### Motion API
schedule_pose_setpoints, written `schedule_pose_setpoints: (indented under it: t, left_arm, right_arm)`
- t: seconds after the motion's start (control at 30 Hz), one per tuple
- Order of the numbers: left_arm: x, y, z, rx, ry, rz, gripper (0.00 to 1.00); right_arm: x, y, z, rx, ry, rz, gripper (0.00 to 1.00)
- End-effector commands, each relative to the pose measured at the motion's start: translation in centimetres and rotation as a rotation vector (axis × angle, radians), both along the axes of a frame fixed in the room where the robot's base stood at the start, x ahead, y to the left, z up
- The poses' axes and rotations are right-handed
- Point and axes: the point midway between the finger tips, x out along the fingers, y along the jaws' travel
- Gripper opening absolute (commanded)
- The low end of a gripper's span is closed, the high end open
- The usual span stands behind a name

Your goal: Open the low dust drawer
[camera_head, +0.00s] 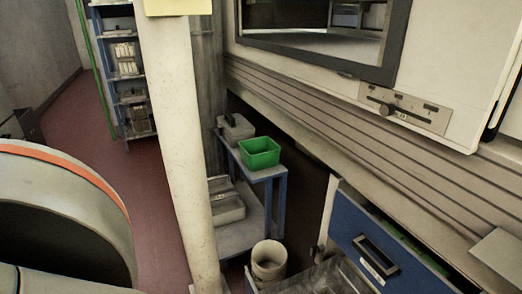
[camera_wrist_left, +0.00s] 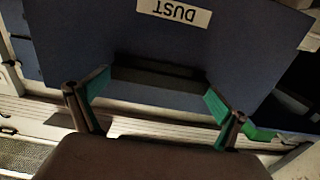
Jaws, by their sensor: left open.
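In the left wrist view, a blue drawer front (camera_wrist_left: 70,42) carries a white label (camera_wrist_left: 174,12) reading DUST, upside down in the picture. A dark bar (camera_wrist_left: 160,78), apparently its handle, runs across the front below the label. My left gripper (camera_wrist_left: 158,95) is open, its green-padded fingers at either end of the bar. I cannot tell whether they touch it. In the head view, a blue drawer front (camera_head: 345,220) with a black handle (camera_head: 376,256) and a white label stands at the lower right; the label is too small to read. My right gripper is not in view.
A pale post (camera_head: 180,140) rises left of centre in the head view. Behind it stands a blue cart (camera_head: 283,180) with a green bin (camera_head: 260,153). A pale cylindrical container (camera_head: 269,262) stands beside the blue drawer. A grey metal tray (camera_head: 325,278) lies at the bottom edge.

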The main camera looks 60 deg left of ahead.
Motion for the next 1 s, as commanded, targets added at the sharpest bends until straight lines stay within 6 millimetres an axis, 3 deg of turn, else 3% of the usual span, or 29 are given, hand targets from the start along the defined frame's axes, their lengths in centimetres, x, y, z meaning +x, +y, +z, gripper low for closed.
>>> schedule_pose_setpoints:
  t: [0.17, 0.6, 0.8, 1.0]
  left_arm:
    - [-1.7, 0.1, -0.1, -0.001, 0.003, 0.0, 1.0]
    - [-10.0, 0.8, -0.1, 0.0, 0.003, 0.002, 1.0]
    - [-11.7, 0.9, 0.0, 0.0, 0.001, 0.001, 1.0]
    - [-12.0, 1.0, 0.0, 0.0, 0.0, 0.001, 1.0]
  right_arm:
    - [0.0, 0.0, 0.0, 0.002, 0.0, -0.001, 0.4]
    - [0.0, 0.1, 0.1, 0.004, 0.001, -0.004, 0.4]
    - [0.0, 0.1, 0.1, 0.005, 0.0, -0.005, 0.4]
    - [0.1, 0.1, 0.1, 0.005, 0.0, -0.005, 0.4]
